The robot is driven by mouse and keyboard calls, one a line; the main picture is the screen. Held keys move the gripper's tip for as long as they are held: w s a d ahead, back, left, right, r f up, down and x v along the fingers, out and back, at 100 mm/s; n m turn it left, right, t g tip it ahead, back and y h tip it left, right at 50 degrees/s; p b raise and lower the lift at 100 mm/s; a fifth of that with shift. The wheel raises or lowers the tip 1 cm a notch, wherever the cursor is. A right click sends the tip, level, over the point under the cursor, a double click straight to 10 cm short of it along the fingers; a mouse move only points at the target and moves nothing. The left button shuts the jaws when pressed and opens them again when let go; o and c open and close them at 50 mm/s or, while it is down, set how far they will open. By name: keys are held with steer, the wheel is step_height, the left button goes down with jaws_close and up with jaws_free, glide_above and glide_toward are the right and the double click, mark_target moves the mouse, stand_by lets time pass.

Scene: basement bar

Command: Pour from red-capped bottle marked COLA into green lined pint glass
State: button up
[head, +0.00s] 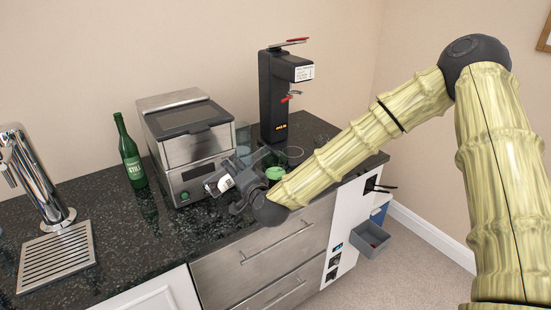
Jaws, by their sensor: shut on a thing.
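My gripper (230,184) is low over the counter, in front of the grey machine. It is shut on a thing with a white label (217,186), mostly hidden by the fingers. I cannot read its marking or see a red cap, so I cannot tell for sure that it is the COLA bottle. A round green-topped thing (275,173) shows just right of my gripper, partly hidden by my arm. I cannot tell if it is the green lined pint glass. A bluish clear glass (243,136) stands behind my gripper, beside the machine.
A green bottle marked STILL (130,155) stands left of the grey boxy machine (187,140). A black dispenser with red levers (277,95) stands at the back. A chrome tap (40,180) and drip tray (57,258) are at left. The front-left dark counter (150,245) is clear.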

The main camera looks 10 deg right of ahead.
steer(key=shift+w+d+f+n+h+b, duration=0.15)
steer(key=shift+d+f+n+b, duration=0.1)
steer(key=shift+f+n+b, duration=0.4)
steer(key=shift+w+d+f+n+h+b, duration=0.1)
steer(key=shift+d+f+n+h+b, duration=0.1)
steer(key=shift+f+n+b, duration=0.45)
steer(key=shift+w+d+f+n+t+h+b, duration=0.15)
steer(key=shift+d+n+t+b, duration=0.35)
steer(key=shift+n, duration=1.15)
steer(key=shift+w+d+f+n+t+h+b, duration=0.2)
steer(key=shift+n+b, duration=0.55)
steer(key=shift+n, duration=0.85)
steer(key=shift+d+f+n+t+b, duration=0.25)
steer(key=shift+d+n+b, duration=0.3)
steer(key=shift+n, duration=1.1)
steer(key=shift+a, duration=0.1)
steer(key=shift+r, duration=0.15)
